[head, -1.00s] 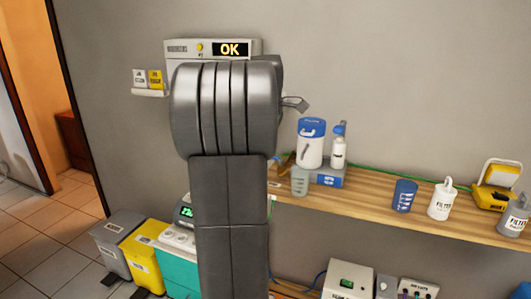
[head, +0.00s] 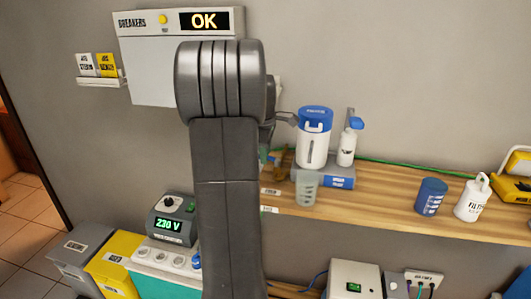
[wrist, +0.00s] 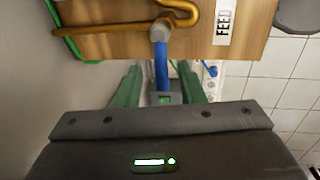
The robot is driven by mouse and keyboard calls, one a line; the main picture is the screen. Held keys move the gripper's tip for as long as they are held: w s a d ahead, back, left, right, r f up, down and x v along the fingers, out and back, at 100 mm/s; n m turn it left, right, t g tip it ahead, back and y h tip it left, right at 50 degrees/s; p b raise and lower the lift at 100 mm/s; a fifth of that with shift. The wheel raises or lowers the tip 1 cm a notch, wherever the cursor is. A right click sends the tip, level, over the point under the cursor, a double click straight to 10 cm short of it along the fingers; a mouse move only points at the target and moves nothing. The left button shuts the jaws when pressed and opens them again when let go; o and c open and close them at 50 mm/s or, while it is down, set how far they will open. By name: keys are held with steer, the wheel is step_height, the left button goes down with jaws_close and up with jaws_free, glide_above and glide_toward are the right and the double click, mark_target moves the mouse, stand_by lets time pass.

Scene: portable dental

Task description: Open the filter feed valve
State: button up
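In the wrist view, a brass pipe (wrist: 180,22) runs along the wooden shelf to a grey fitting. A blue handle or hose (wrist: 161,65) extends from that fitting; I cannot tell which it is. A white FEED label (wrist: 224,22) lies to the right on the shelf. My gripper (wrist: 160,75) has two green fingers set apart, with the blue part showing between them; I cannot tell whether they touch it. In the head view, my arm hides my gripper and most of the pipe area.
The shelf (head: 380,204) carries a blue-lidded canister (head: 314,140), a pump bottle (head: 347,145), a blue cup (head: 430,196) and a white filter bottle (head: 472,199). A breaker box (head: 150,62) reading OK hangs behind my arm. A 230 V unit (head: 170,220) and bins stand below left.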

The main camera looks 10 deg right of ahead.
steer(key=shift+s, duration=0.1)
jaws_close()
